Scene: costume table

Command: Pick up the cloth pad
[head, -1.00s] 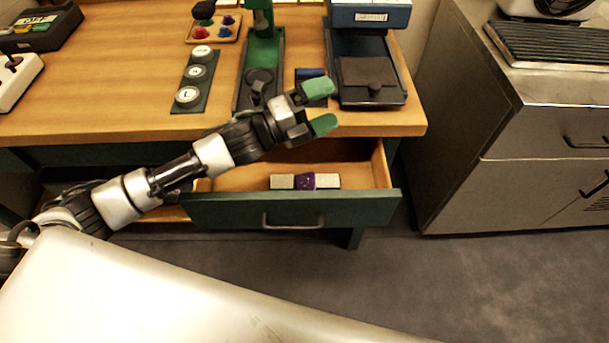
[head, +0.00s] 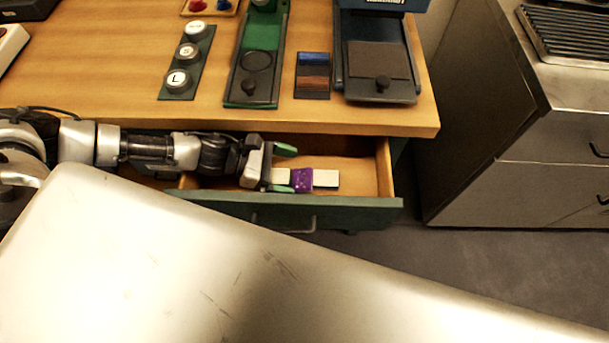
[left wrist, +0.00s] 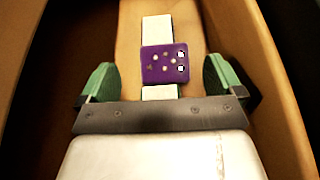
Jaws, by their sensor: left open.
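The cloth pad appears to be the pale bar with a purple, light-dotted band around its middle (head: 302,180). It lies in the open drawer (head: 360,212), and the left wrist view shows its purple band (left wrist: 165,65) and pale ends. My left gripper (head: 284,168) is inside the drawer at the pad's left end in the head view. Its green fingers are open. In the left wrist view they stand apart on either side of the pad, with the near pale end between them. Whether they touch it cannot be told. My right gripper is not in view.
The drawer's walls (left wrist: 264,70) rise close on both sides of my gripper. The wooden tabletop (head: 130,72) overhangs the drawer's back. On it are a green press (head: 258,70), a button strip (head: 187,62) and a dark device (head: 378,70). A metal cabinet (head: 545,150) stands right.

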